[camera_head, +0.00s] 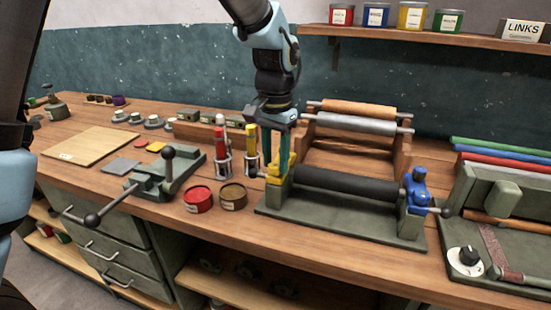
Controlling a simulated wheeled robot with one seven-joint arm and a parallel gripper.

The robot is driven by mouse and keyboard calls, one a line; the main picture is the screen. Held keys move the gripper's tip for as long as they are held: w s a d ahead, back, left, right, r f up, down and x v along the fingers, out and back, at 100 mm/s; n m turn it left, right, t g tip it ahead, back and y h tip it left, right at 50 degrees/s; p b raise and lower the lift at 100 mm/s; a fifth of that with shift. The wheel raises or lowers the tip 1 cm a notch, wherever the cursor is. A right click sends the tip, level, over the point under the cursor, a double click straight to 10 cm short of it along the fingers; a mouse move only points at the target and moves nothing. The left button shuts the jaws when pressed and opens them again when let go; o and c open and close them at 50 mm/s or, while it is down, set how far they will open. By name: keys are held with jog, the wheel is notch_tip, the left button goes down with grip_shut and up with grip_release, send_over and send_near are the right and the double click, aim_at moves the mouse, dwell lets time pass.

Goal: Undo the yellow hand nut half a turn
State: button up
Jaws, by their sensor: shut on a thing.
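The yellow hand nut (283,167) sits at the left end of the dark roller (345,185) on the green-framed press. My gripper (276,152) comes down on it from above, and its teal fingers are shut on the nut. The fingers hide part of the nut, so its exact turn angle cannot be told. A blue hand nut (415,190) stands at the right end of the same roller.
Red (198,200) and brown (233,197) tins stand in front. A wooden roller rack (402,155) is behind. A green clamp (160,180) is farther left.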

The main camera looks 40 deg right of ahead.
aim_at(275, 165)
grip_shut()
jog(key=shift+n, duration=3.1)
jog(key=o, duration=1.1)
grip_release()
notch_tip(275, 165, up, 11)
jog(key=b, duration=0.2)
jog(key=shift+b, duration=0.3)
